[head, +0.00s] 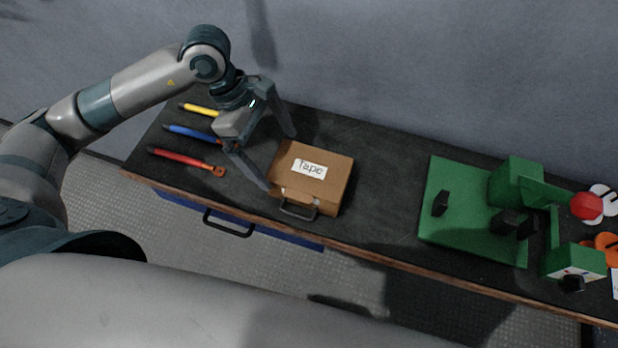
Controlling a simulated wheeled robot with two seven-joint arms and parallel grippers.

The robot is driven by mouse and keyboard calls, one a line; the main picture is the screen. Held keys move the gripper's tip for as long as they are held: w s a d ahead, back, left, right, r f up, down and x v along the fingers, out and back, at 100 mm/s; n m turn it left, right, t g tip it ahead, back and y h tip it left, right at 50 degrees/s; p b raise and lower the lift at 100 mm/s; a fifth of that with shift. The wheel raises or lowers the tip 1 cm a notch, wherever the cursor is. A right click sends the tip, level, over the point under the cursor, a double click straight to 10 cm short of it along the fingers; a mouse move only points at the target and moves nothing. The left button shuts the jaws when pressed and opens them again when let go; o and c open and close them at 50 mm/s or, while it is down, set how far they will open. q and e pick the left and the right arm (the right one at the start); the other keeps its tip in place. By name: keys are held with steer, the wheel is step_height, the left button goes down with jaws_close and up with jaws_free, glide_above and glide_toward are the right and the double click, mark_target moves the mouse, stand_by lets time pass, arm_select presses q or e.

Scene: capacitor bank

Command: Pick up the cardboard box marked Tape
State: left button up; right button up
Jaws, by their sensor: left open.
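The brown cardboard box (334,185) has a white label reading "Tape" on its top and a dark handle on its front side. It sits closed on the dark workbench, near the front edge, in the middle of the head view. My left gripper (281,162) is open, with its two long grey fingers pointing down towards the box's left side. One fingertip is near the box's front left corner, the other near its back left corner. I cannot tell whether they touch the box. Nothing is between the fingers. My right gripper is not in view.
On the workbench (385,165), yellow (200,110), blue (190,132) and red (180,157) handled tools lie left of the box. A green machine (450,210) with a red knob (586,206) stands to the right. The bench between box and machine is clear. A wall runs behind.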

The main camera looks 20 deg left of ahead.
mark_target(283, 161)
arm_select(q)
steer(key=shift+d+f+p, duration=0.5)
steer(key=shift+p, duration=0.2)
steer(key=shift+p+x, duration=0.55)
steer(key=shift+x, duration=0.45)
steer(key=shift+d+f, duration=0.2)
steer(key=shift+f, duration=0.4)
steer(key=c, duration=1)
